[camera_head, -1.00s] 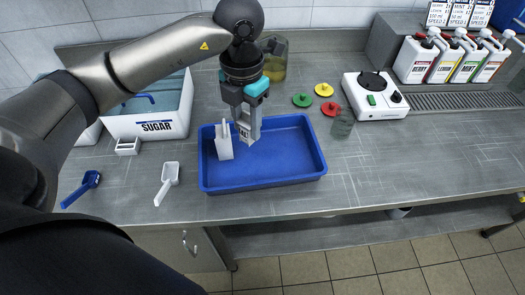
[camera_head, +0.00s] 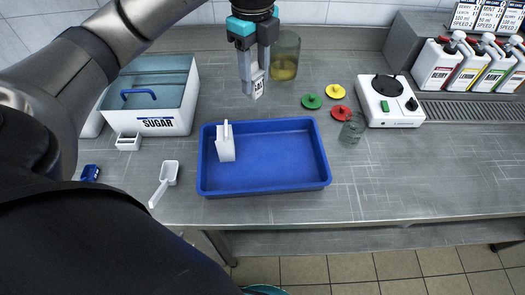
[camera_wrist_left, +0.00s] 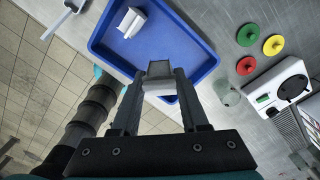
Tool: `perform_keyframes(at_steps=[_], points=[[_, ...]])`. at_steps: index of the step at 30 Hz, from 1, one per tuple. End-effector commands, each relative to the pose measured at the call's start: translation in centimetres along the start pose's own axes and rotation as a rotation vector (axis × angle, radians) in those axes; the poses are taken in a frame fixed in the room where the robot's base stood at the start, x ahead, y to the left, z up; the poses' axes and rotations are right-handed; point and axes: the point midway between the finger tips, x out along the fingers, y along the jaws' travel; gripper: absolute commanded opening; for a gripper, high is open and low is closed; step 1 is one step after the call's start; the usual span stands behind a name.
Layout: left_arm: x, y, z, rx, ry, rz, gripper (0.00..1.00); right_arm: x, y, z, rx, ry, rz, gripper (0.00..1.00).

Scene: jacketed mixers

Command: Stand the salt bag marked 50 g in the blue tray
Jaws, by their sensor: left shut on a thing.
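My left gripper (camera_head: 252,82) is shut on a small white bag (camera_head: 258,88) with dark print that seems to read SALT; its weight mark is too small to read. The bag hangs in the air and appears behind the blue tray's back edge in the head view. In the left wrist view the bag (camera_wrist_left: 160,70) sits between the fingertips (camera_wrist_left: 160,82), with the tray (camera_wrist_left: 202,72) beyond. The blue tray (camera_head: 275,172) lies on the steel counter. Another white bag (camera_head: 225,147) stands upright in its left part; the rest is empty. My right gripper is not in view.
Left are the sugar bin (camera_head: 160,100), a small white holder (camera_head: 128,141), a white scoop (camera_head: 166,180) and a blue scoop (camera_head: 90,173). Behind is a jar (camera_head: 285,58). Right are coloured lids (camera_head: 335,91), a clear cup (camera_head: 352,127) and a white mixer base (camera_head: 390,105).

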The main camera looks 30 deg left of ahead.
Motion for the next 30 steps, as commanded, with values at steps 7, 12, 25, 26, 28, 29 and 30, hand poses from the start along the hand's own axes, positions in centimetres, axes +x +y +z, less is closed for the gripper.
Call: perform_keyframes(at_steps=[7,12,25,26,28,29,30], points=[[5.8,0.2,0.0,-0.009,0.001,0.009,0.0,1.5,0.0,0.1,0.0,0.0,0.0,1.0],[10.3,0.2,0.0,-0.008,0.001,0.008,0.0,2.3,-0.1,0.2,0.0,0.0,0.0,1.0],[15.9,0.0,0.0,-0.007,0.001,0.002,0.0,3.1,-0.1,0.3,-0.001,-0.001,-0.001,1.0],[16.2,0.1,0.0,-0.007,0.001,0.002,0.0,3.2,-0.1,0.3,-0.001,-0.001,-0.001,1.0],[17.2,0.1,0.0,-0.006,0.0,0.004,0.0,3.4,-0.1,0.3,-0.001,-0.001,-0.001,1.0],[17.7,0.1,0.0,-0.006,0.0,0.005,0.0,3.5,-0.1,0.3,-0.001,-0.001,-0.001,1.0],[18.4,0.1,0.0,-0.006,0.001,0.005,0.0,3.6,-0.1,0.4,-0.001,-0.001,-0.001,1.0]])
